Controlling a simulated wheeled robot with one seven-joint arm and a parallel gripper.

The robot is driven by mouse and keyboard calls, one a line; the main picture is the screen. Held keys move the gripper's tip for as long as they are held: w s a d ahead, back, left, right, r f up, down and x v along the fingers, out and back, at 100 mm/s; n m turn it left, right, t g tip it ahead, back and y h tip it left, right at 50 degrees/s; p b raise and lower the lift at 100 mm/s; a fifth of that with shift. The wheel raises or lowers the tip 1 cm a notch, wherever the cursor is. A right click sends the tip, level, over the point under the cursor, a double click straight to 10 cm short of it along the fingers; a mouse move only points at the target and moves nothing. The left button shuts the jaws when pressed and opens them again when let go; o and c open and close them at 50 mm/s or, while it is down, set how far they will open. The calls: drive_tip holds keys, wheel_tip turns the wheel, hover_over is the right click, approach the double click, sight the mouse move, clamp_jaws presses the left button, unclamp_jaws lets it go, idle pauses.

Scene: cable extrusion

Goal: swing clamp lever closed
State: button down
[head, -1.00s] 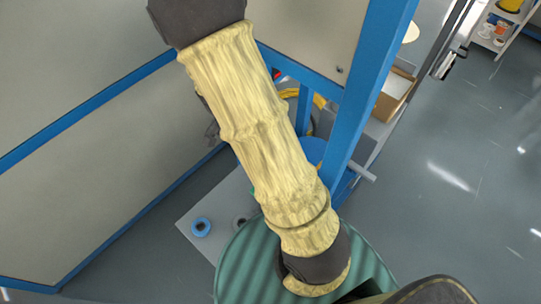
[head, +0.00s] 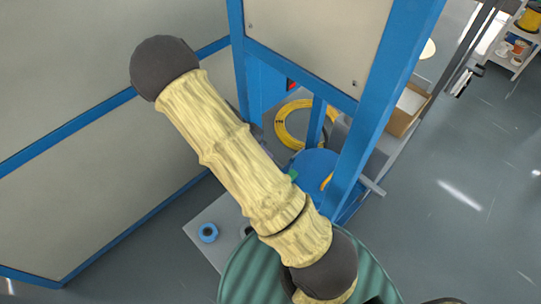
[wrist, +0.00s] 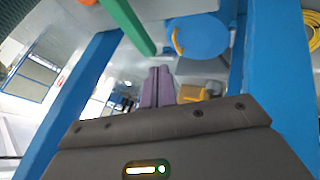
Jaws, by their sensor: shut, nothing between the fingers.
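My gripper shows in the wrist view as two purple fingers (wrist: 158,84), pressed together with nothing between them. In the head view it is hidden behind my arm. A green bar (wrist: 128,24) crosses the top of the wrist view, apart from the fingertips in the picture. A blue round part (wrist: 203,36) with a curved yellow handle (wrist: 177,41) lies beyond them, up and to the right. In the head view the blue round part (head: 309,163) and yellow handle (head: 327,181) sit inside the blue frame. I cannot tell which part is the clamp lever.
Blue posts (head: 372,95) and a beige panel (head: 305,40) enclose the station. A yellow cable coil (head: 282,128) hangs behind. A grey plate with a blue ring (head: 208,232) lies at lower left. A cardboard box (head: 407,108) stands to the right. Open floor (head: 460,200) lies further right.

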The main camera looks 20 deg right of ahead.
drive_tip(key=p+x, duration=0.1)
drive_tip(key=x, duration=0.8)
drive_tip(key=shift+p, duration=0.3)
